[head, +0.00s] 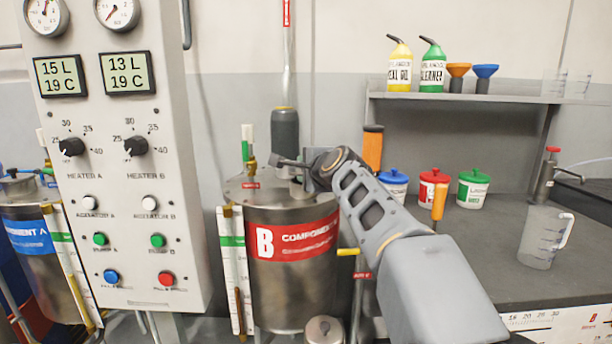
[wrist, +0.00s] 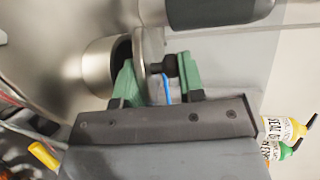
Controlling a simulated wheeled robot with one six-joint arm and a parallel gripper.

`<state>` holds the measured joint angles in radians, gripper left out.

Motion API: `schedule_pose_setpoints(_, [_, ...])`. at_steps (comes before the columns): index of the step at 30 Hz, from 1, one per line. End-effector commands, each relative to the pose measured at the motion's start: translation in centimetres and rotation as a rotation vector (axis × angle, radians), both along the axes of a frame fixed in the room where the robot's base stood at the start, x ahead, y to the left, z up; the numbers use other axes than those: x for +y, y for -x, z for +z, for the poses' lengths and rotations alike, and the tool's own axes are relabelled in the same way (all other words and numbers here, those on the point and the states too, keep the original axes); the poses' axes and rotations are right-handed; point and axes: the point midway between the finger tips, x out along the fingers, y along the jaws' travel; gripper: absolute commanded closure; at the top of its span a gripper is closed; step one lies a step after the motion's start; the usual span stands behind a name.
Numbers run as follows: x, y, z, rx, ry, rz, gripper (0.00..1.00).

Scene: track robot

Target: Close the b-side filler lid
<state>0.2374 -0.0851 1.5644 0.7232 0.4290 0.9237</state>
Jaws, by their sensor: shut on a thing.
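The steel B tank (head: 318,278) with its red label stands left of centre in the head view. My gripper (head: 298,168) is over its top and hides most of the filler there. In the wrist view, the short steel filler neck (wrist: 100,65) shows a dark opening, and the round steel lid (wrist: 150,45) stands on edge beside it, open. A black knob (wrist: 165,67) sticks out from the lid. My gripper (wrist: 160,78) has its green fingers on either side of the lid and knob, shut on them. The exact contact is partly hidden.
The control panel (head: 105,190) stands close left of the tank. The bench (head: 470,250) at right holds a clear jug (head: 545,240) and several tubs.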

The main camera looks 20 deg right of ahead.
Motion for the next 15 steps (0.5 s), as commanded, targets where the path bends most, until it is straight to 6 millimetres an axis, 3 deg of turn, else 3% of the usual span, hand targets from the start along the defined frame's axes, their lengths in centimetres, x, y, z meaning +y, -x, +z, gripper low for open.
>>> schedule_pose_setpoints(1, [-0.04,0.08,0.70,-0.018,0.007,-0.004,1.00])
schedule_pose_setpoints(10, [-0.05,0.08,0.76,-0.019,0.007,-0.004,1.00])
schedule_pose_setpoints(11, [-0.05,0.08,0.76,-0.019,0.007,-0.004,0.63])
schedule_pose_setpoints(15, [-0.07,0.05,0.59,-0.014,0.005,-0.003,0.49])
